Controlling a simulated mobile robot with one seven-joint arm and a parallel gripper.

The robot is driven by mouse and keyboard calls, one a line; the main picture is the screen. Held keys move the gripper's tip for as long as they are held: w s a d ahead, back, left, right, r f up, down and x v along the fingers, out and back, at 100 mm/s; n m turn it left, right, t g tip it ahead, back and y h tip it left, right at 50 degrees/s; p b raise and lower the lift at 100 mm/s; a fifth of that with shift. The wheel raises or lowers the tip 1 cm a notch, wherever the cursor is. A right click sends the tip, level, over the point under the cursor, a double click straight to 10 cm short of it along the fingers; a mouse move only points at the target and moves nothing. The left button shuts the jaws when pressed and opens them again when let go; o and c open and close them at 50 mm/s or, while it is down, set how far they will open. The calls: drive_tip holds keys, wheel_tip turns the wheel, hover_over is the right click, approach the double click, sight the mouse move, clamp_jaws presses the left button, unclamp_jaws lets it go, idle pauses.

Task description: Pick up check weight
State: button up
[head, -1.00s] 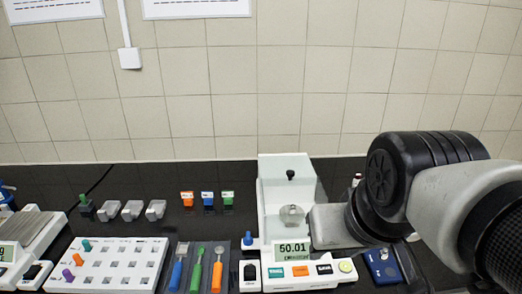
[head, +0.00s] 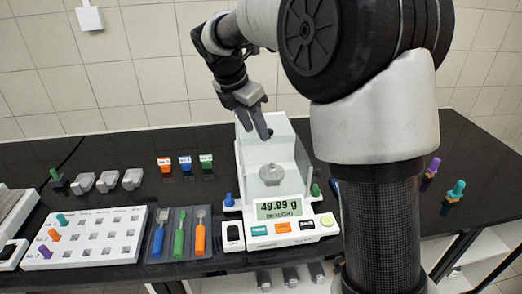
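A silver-grey metal piece with a small knob on top, which looks like the check weight (head: 271,175), sits upright inside the clear-walled chamber of the white balance (head: 229,238). The balance display (head: 279,209) reads 49.99 g, with a second line too small to read surely. My gripper (head: 262,126) points down above the balance's rear left part, up and left of the metal piece in the head view and apart from it. Its fingers are seen nearly edge-on, so their gap is unclear. I see nothing held.
A white peg board (head: 88,252) and a dark tray with blue, green and orange spatulas (head: 200,225) lie left of the balance. Blue (head: 229,200) and green (head: 315,190) pegs flank it. Orange, blue and green tags stand behind.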

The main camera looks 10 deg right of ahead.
approach(272, 164)
drive_tip(key=f, duration=0.2)
drive_tip(key=shift+d+f, duration=0.25)
drive_tip(key=shift+f, duration=0.05)
drive_tip(key=shift+w+x, duration=0.15)
drive_tip(key=shift+x, duration=1.45)
drive_tip(key=shift+w+x, duration=0.15)
drive_tip(key=shift+x, duration=1.4)
drive_tip(key=shift+r, duration=0.15)
clamp_jaws()
